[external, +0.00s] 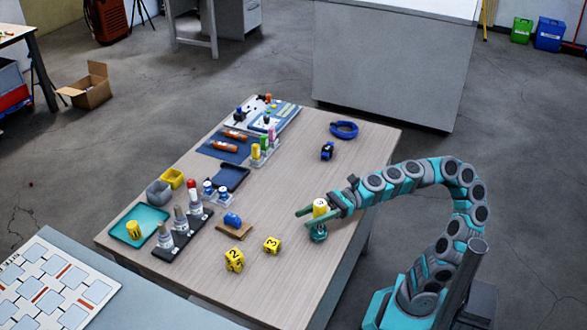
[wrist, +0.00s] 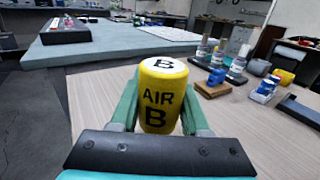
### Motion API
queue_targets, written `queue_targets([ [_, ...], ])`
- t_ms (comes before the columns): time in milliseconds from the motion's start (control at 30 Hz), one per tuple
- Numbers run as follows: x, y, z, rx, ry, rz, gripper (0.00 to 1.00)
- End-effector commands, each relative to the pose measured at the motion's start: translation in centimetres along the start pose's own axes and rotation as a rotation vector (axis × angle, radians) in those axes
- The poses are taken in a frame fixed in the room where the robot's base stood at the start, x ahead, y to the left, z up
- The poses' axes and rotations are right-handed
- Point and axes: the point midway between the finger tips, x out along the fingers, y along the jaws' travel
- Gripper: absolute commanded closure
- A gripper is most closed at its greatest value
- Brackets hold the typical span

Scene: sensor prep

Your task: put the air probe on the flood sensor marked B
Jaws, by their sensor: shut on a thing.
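The air probe is a yellow cylinder with a white top marked B and "AIR B" on its side, upright in the wrist view (wrist: 160,95). My gripper (wrist: 160,118) is shut on it, with one green finger on each side. In the external view my gripper (external: 319,213) holds the probe (external: 320,205) over the table's right part. A small round teal thing (external: 319,235) shows just below the gripper; I cannot tell whether it is the flood sensor, and no mark is readable. The probe's underside is hidden.
Yellow cubes marked 2 (external: 234,260) and 3 (external: 272,245) lie left of my gripper. A blue thing on a wooden block (external: 234,231), a dark rack (external: 181,240) and a teal tray (external: 121,220) stand farther left. A blue coil (external: 344,129) lies at the back.

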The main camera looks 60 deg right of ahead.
Motion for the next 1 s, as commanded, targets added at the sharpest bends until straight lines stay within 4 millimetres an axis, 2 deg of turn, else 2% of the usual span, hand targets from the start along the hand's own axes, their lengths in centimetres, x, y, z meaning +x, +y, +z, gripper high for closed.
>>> queue_targets([
  [100, 0.0, 0.0, -0.3, 0.001, 0.000, 0.001, 1.00],
  [133, 0.0, 0.0, -0.3, 0.001, 0.000, 0.001, 0.51],
  [367, 0.0, 0.0, -0.3, 0.001, 0.000, 0.001, 0.25],
  [733, -0.1, 0.0, 0.1, 0.000, 0.000, 0.000, 0.24],
  [1000, -2.3, 0.0, 0.1, 0.001, -0.001, -0.002, 0.24],
])
